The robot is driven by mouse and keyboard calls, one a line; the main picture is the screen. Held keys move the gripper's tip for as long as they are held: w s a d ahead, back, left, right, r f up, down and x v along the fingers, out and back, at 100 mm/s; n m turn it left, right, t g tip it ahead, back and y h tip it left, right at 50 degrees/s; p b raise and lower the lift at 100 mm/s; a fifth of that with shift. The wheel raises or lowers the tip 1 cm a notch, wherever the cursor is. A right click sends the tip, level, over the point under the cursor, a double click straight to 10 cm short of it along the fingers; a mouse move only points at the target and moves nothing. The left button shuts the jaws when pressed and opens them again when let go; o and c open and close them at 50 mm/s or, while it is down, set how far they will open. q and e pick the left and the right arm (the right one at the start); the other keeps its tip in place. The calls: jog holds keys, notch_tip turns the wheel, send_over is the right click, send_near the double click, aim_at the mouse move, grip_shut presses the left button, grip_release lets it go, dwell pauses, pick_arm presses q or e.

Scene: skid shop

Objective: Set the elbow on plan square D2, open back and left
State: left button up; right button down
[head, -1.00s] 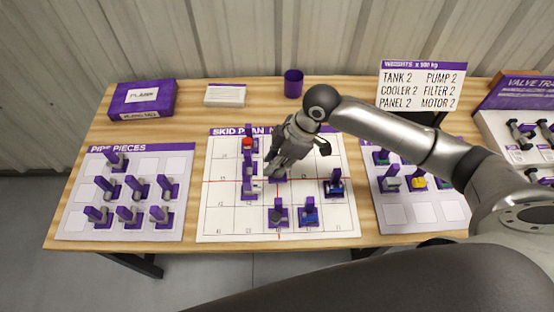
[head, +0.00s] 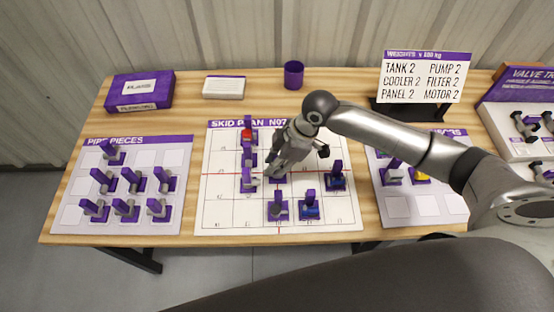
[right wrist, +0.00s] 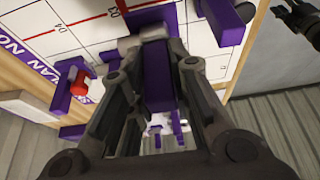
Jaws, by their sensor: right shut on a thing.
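My right gripper (head: 273,172) is low over the middle of the skid plan board (head: 218,212). It is shut on a piece with an upright purple tab (right wrist: 160,78), which shows between the fingers in the right wrist view. A grey pipe part (right wrist: 143,38) shows at the foot of the tab. In the head view the fingers hide most of this piece, so its open ends and exact square cannot be told. A dark jointed part at the right wrist view's upper right edge may be my left gripper (right wrist: 298,18); its jaws are unclear.
Close left of the gripper stand a red-topped piece (head: 247,136) and purple-based pieces (head: 249,181). Pipe pieces fill part of the left board (head: 73,216). A purple cup (head: 294,75) stands behind.

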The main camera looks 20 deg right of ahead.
aim_at(274, 179)
jog(key=shift+f, duration=0.25)
jog(key=shift+f+b, duration=0.65)
jog(key=shift+f, duration=1.1)
jog(key=shift+p, duration=0.4)
jog(key=shift+f+b, duration=0.35)
jog(key=shift+f, duration=0.4)
jog(key=c, duration=1.3)
grip_release()
